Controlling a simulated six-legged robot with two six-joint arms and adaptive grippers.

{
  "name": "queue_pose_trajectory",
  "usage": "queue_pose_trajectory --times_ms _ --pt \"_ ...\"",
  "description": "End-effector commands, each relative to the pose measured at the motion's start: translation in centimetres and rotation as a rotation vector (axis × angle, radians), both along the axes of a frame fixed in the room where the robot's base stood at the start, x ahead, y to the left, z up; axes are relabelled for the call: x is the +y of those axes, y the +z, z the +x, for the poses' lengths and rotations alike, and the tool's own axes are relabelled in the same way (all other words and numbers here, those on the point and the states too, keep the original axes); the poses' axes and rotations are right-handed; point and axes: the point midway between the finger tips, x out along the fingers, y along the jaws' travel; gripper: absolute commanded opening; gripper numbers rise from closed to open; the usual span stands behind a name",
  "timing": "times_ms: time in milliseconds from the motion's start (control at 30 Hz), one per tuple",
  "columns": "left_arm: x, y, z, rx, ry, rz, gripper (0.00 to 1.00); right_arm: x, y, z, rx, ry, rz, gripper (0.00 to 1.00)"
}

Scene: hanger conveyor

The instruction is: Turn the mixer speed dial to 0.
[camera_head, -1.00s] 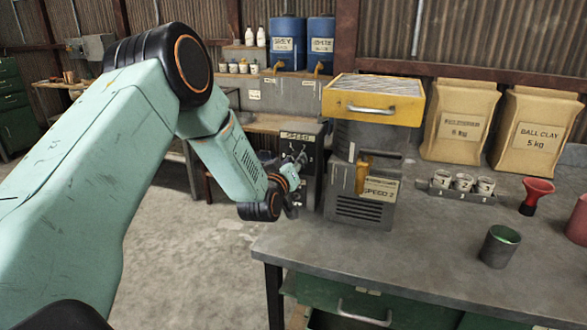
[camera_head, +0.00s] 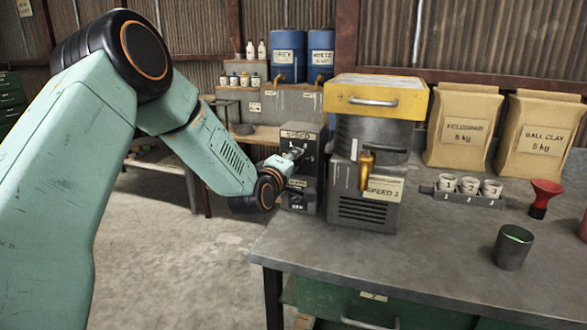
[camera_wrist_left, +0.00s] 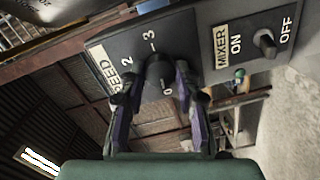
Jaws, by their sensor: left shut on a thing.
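The mixer speed dial is a dark round knob (camera_wrist_left: 158,72) on a grey panel marked SPEED, with 0, 2 and 3 legible around it in the left wrist view. My left gripper (camera_wrist_left: 157,84) is shut on it, one finger on each side. Which number the dial points at is hard to tell. In the head view my left gripper (camera_head: 292,157) is at the speed box (camera_head: 310,180) and hides most of the dial. The mixer (camera_head: 365,185) stands right of the box, with a SPEED 3 card (camera_head: 384,188) on its front. My right gripper is not in view.
A MIXER ON/OFF switch (camera_wrist_left: 265,43) sits beside the dial panel. The mixer has a yellow top (camera_head: 376,97) and a brass tap (camera_head: 366,172).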

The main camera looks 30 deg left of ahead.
Motion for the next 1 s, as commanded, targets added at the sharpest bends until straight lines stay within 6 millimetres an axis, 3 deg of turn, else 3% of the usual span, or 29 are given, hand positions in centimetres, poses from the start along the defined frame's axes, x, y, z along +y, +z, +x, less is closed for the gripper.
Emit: queue_pose_trajectory --times_ms 767,800,1000 --pt "0.14 0.09 0.0 -0.026 0.003 -0.098 0.01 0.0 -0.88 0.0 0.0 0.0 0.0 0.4" --pt "0.13 0.09 -0.01 -0.026 0.003 -0.098 0.34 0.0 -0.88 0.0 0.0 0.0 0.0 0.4" --pt "0.1 0.06 -0.01 -0.024 0.002 -0.097 0.51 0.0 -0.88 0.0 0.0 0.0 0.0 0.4"
